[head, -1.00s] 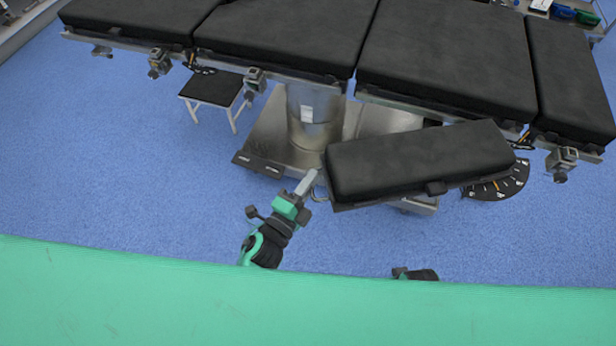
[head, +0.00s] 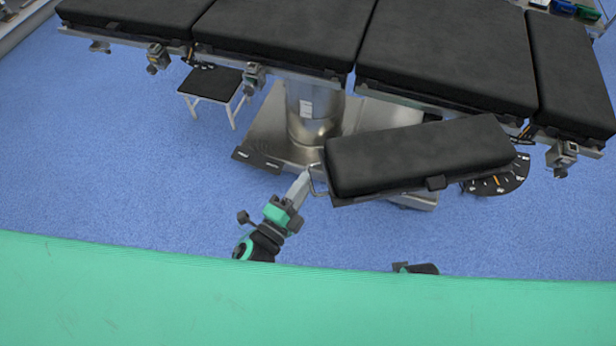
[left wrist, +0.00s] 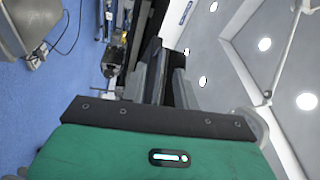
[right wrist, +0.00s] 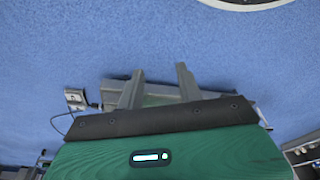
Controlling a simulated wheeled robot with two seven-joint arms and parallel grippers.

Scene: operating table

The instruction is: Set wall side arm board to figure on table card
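The arm board (head: 420,155) is a black padded board on the near side of the operating table (head: 445,55), angled away from its edge. A thin metal loop handle (head: 319,184) sticks out at its left end. A black dial (head: 499,181) with pale marks and an orange pointer shows under its right end. My left gripper (head: 304,178) is right beside the handle; I cannot tell if they touch. In the left wrist view its fingers (left wrist: 167,80) stand apart, with dark shapes beyond. My right gripper (right wrist: 158,88) is open and empty over the floor. No figure card is readable.
A small black-topped stool (head: 212,87) stands under the table at left. The metal column base (head: 270,130) is behind the handle. Rail clamps (head: 562,156) hang along the table edge. Blue floor (head: 120,170) is clear at left.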

